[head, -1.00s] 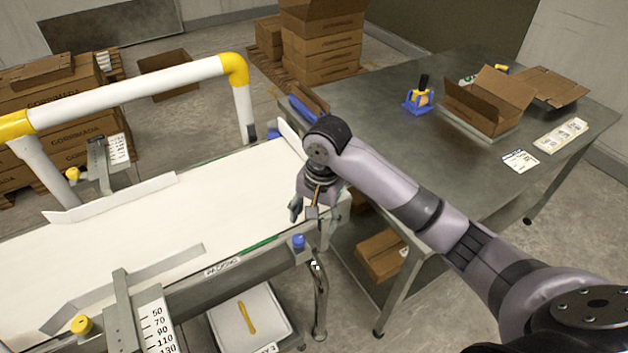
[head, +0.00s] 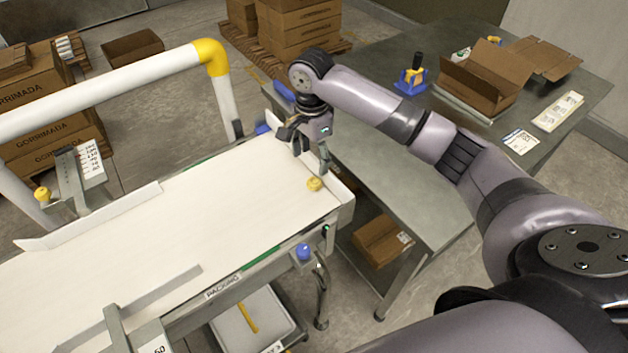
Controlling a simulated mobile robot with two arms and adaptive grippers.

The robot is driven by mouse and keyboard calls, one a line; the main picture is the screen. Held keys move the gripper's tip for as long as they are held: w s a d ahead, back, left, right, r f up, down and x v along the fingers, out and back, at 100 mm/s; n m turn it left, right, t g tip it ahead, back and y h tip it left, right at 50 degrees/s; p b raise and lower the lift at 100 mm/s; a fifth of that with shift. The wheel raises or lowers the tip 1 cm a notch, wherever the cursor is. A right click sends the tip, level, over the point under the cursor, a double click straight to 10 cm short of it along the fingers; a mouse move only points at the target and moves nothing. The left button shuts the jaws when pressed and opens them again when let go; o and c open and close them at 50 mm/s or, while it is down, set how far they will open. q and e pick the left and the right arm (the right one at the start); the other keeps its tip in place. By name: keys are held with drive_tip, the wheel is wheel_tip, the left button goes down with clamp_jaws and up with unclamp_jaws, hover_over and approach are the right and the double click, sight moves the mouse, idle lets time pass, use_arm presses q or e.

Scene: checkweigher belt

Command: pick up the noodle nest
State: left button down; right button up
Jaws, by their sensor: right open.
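The noodle nest (head: 314,184) is a small, round yellow bundle. It sits on the white belt (head: 190,215) near its far right end, close to the end lip. My right gripper (head: 304,152) is above the far end of the belt, just beyond the nest in the picture. Its fingers are spread and hold nothing. The nest is in plain view below the fingers and looks apart from them. My left gripper is not in view.
A yellow-and-white guard rail (head: 120,95) stands over the belt's left side. A blue knob (head: 304,252) is on the near belt edge. A grey table (head: 390,150) with an open carton (head: 480,85) is at right. A white bin (head: 265,320) sits below the belt.

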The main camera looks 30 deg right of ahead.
sight(313, 181)
drive_tip(key=f, duration=0.3)
drive_tip(key=shift+w, duration=0.2)
drive_tip(key=shift+f, duration=0.55)
drive_tip(key=shift+s+f+p, duration=0.1)
drive_tip(key=shift+f+p, duration=0.2)
drive_tip(key=shift+p, duration=0.05)
wheel_tip(313, 181, down, 4)
drive_tip(key=shift+d+r+p, duration=0.15)
drive_tip(key=shift+p, duration=0.35)
drive_tip(key=shift+f, duration=0.45)
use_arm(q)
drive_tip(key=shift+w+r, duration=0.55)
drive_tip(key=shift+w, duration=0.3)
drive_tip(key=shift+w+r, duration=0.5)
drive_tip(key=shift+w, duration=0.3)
use_arm(e)
drive_tip(key=c, duration=1)
